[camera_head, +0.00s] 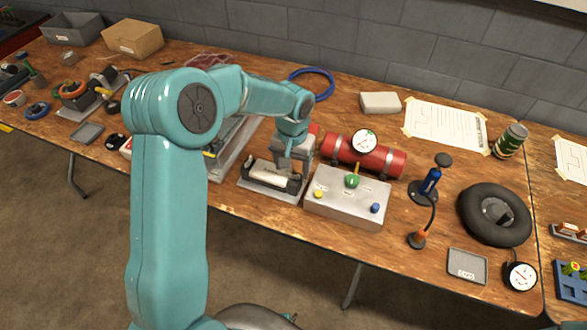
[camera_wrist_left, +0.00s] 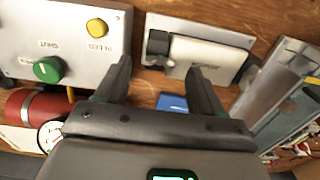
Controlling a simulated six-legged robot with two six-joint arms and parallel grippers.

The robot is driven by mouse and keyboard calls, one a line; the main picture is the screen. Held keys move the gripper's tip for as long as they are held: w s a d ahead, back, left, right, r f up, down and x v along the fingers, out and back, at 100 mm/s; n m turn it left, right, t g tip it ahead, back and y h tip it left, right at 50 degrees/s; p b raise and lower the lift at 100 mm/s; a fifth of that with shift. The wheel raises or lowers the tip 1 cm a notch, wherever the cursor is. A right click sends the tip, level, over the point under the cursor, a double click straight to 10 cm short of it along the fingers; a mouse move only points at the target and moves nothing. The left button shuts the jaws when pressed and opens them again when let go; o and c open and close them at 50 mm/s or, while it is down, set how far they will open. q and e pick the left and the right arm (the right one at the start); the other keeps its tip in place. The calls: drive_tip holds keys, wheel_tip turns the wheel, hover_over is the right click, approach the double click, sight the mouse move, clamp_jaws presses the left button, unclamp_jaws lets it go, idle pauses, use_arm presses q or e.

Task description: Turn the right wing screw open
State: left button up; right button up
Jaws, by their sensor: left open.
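A flat holder plate (camera_head: 243,183) stands on the bench with a pale block (camera_head: 268,173) lying in it. Dark fittings sit at both ends of the block. I cannot make out the right wing screw for certain. In the left wrist view the pale block (camera_wrist_left: 205,58) lies beyond my fingers, with a dark fitting (camera_wrist_left: 157,45) at its left end. My left gripper (camera_head: 284,164) hangs over the holder's back edge, beside the control box. In the left wrist view this gripper (camera_wrist_left: 159,68) has its fingers wide apart, with nothing between them. My right gripper is not in view.
Close on the right stands a control box (camera_head: 335,205) with a green knob (camera_head: 352,181), a yellow button (camera_head: 318,194) and a blue knob (camera_head: 375,208). A red cylinder (camera_head: 385,160) with a gauge (camera_head: 365,141) lies behind. A blue object (camera_wrist_left: 172,102) lies under my fingers.

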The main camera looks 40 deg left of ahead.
sight(293, 176)
use_arm(q)
wheel_tip(293, 176, down, 2)
drive_tip(key=shift+w+f, duration=0.1)
drive_tip(key=shift+w, duration=0.05)
drive_tip(key=shift+f, duration=0.15)
drive_tip(key=c, duration=1.1)
drive_tip(key=shift+o, duration=0.2)
